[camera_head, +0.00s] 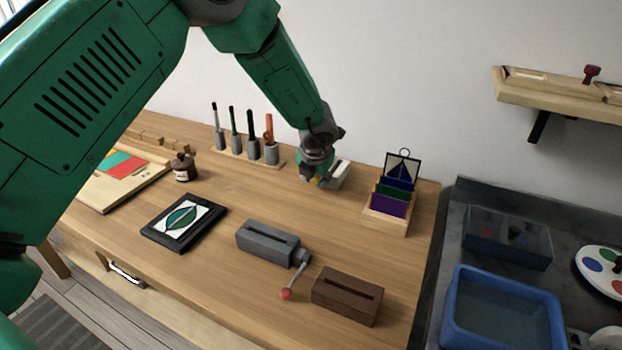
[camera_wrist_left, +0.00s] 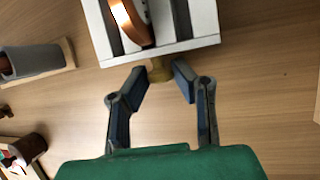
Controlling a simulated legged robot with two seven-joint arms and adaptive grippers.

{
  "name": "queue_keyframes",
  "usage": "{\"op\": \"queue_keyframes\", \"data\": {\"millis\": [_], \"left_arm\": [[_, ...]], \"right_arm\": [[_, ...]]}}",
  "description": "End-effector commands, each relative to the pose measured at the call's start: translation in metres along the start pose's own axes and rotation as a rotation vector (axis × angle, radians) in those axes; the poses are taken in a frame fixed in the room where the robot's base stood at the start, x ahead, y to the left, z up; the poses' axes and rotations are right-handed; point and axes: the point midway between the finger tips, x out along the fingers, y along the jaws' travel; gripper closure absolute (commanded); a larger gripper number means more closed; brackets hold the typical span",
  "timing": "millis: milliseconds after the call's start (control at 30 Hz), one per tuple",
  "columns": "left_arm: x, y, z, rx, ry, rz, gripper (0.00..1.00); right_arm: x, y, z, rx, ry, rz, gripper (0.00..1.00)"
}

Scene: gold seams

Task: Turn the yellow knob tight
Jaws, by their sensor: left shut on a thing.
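The knob is mostly hidden there. My right gripper is not in view.
A tool rack (camera_head: 270,161) stands left of the gripper, and a wooden holder with coloured sheets (camera_head: 387,215) stands right. A grey slotted block (camera_head: 265,245) with a red-tipped lever, a brown block (camera_head: 347,295) and a framed picture (camera_head: 184,222) lie nearer. Bare table lies between.

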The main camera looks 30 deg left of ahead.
Motion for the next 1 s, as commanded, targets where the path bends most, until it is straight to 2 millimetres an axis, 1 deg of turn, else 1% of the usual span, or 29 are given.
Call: {"op": "queue_keyframes", "data": {"millis": [33, 367, 533, 700, 967, 1000], "left_arm": [[0.002, 0.008, -0.001, -0.004, 0.005, 0.017, 1.0], [0.003, 0.006, -0.002, 0.001, 0.005, 0.021, 1.0], [0.006, 0.003, -0.004, 0.06, 0.006, 0.148, 1.0], [0.005, 0.004, -0.003, 0.092, 0.009, 0.242, 1.0], [0.004, 0.004, -0.004, 0.093, 0.009, 0.242, 1.0], [0.003, 0.004, -0.004, 0.093, 0.009, 0.241, 0.71]], "right_arm": [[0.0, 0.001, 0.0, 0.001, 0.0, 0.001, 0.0], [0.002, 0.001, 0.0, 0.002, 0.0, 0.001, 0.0], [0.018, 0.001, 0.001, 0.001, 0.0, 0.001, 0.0], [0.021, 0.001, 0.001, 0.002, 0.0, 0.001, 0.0], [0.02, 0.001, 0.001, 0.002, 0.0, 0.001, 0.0], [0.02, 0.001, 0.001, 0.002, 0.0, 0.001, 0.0]]}}
